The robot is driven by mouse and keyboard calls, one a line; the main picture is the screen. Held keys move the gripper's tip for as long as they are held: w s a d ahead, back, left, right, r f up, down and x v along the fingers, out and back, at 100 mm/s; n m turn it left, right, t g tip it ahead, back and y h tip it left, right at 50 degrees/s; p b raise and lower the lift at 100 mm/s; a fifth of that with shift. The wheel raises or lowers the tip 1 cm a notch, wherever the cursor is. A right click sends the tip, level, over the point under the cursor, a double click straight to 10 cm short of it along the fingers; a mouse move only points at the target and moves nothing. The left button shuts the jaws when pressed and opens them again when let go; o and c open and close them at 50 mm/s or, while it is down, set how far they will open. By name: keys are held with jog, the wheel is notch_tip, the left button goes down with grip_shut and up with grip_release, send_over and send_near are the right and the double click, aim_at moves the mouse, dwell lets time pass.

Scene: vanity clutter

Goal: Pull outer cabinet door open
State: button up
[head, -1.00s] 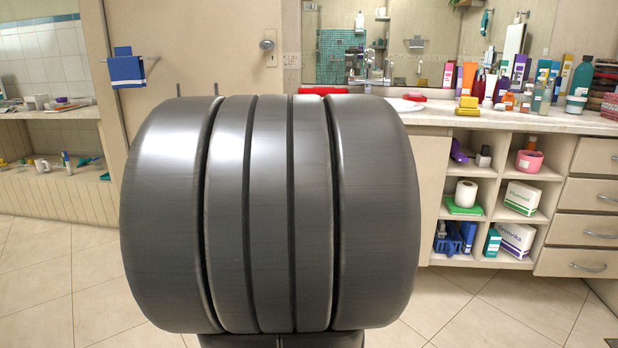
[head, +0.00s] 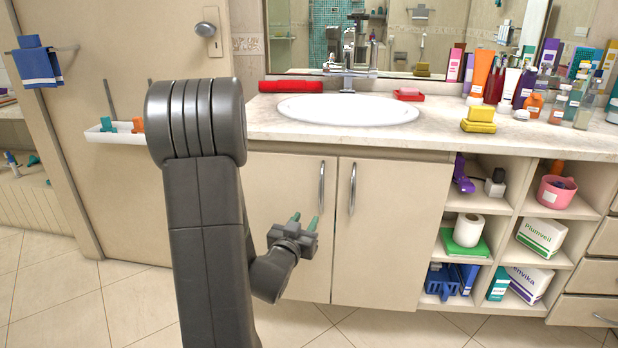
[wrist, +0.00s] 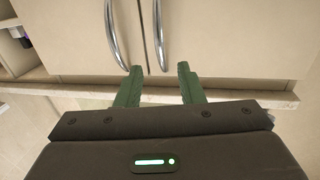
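The cabinet under the sink has two flat beige doors, a left door (head: 285,180) and a right door (head: 390,235). Both look shut. The left door has an upright metal handle (head: 322,185), and the right door has its own handle (head: 352,188) close beside it. My gripper (head: 303,220) is in front of the left door, just left of and slightly below its handle in the picture. In the wrist view, my gripper (wrist: 159,73) has its two green fingers apart with nothing between the tips. The left door's handle (wrist: 158,35) lies ahead, roughly in line with the gap.
The countertop (head: 440,125) with a white sink (head: 348,109) overhangs the doors. Open shelves (head: 510,215) with boxes and a paper roll stand to the right. A white wall tray (head: 115,134) is at left. The tiled floor (head: 110,300) in front looks clear.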

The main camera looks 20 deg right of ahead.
aim_at(320, 195)
jog(key=x, duration=1.4)
jog(key=shift+w+d+r+b, duration=0.1)
jog(key=shift+d+r+b, duration=0.05)
jog(key=shift+b, duration=0.25)
grip_shut()
